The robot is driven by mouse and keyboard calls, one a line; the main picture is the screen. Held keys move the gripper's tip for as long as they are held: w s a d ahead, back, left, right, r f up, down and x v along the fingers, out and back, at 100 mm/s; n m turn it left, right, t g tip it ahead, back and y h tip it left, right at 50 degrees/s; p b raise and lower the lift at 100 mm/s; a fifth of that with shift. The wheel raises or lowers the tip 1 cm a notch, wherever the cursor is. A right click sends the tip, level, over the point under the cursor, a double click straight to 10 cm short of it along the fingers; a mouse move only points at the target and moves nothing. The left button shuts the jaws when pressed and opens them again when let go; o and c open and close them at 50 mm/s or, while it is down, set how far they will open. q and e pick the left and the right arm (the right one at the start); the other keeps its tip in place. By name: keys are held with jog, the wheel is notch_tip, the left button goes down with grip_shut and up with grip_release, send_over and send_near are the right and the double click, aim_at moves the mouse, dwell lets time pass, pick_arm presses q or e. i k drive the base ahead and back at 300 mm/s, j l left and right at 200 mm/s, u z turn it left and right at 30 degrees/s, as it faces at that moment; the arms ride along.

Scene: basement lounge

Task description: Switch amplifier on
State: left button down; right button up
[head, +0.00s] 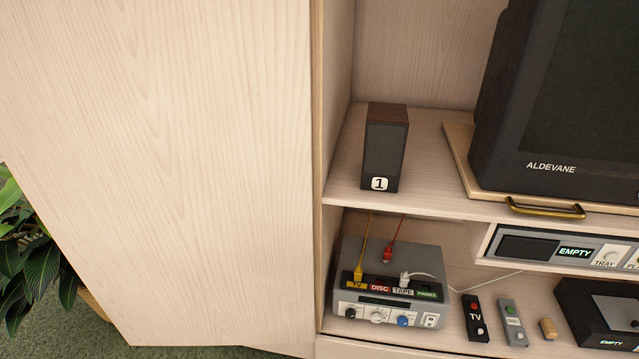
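The amplifier (389,285) is a grey box on the lower shelf of the cabinet. Its top front edge has labelled sockets reading TV, DISC, TAPE and PHONES. A yellow plug (358,273) sits at TV and a white plug (405,279) at TAPE. A red plug (387,255) lies on the amplifier's top behind DISC; I cannot tell if it is plugged in. The front has a dark display strip, a black knob (350,314), a white knob (377,316), a blue knob (404,321) and a small white switch (430,320) at the right. Neither gripper is in view.
A speaker (383,150) marked 1 and a television (560,110) stand on the upper shelf. A TV remote (475,318), a DISC remote (512,322) and a black box (600,315) are right of the amplifier. An open door (170,160) fills the left. A plant (25,260) stands beyond it.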

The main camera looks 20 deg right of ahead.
aim_at(429, 322)
jog(key=z, duration=1.75)
jog(key=i+j, duration=0.55)
